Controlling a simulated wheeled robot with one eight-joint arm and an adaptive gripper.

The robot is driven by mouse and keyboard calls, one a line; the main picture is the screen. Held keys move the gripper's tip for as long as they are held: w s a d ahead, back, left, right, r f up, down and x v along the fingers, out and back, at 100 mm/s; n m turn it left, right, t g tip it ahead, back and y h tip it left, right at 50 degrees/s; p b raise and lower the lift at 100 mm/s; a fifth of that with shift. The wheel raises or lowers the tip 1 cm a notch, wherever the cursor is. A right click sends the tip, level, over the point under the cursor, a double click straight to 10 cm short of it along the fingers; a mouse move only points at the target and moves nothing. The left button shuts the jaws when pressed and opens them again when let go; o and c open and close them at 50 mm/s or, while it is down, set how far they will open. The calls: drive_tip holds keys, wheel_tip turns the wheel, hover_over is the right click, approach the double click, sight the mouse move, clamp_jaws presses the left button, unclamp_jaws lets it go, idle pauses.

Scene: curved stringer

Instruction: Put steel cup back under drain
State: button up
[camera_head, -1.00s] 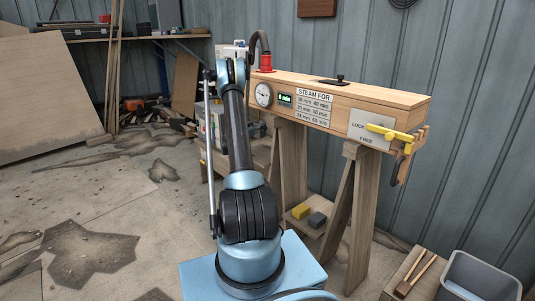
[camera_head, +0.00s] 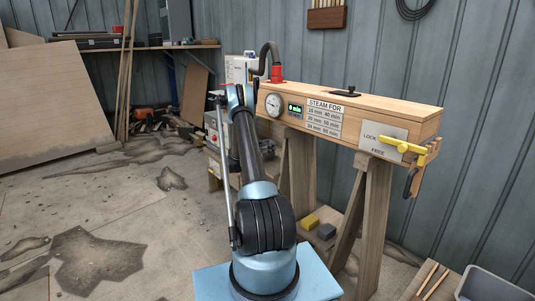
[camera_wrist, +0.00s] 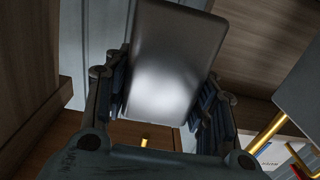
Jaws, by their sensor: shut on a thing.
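In the wrist view the steel cup (camera_wrist: 172,70) is a smooth grey metal body with a bright highlight, held between the fingers of my gripper (camera_wrist: 165,88). The fingers press on its left and right sides. The cup's opening cannot be made out. A short brass piece (camera_wrist: 146,141) shows below the cup, and a longer brass rod or pipe (camera_wrist: 265,134) is at the right; I cannot tell which is the drain. In the head view my gripper and the cup are hidden behind my arm.
The wooden steam box (camera_head: 350,112), with gauge and yellow lock lever (camera_head: 400,145), rests on wooden trestles (camera_head: 372,225). Yellow and grey blocks (camera_head: 318,226) sit low between the legs. A grey bin (camera_head: 490,286) stands at front right.

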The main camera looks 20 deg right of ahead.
drive_tip(key=shift+f, duration=1.45)
drive_tip(key=o, duration=1.3)
drive_tip(key=shift+c, duration=0.2)
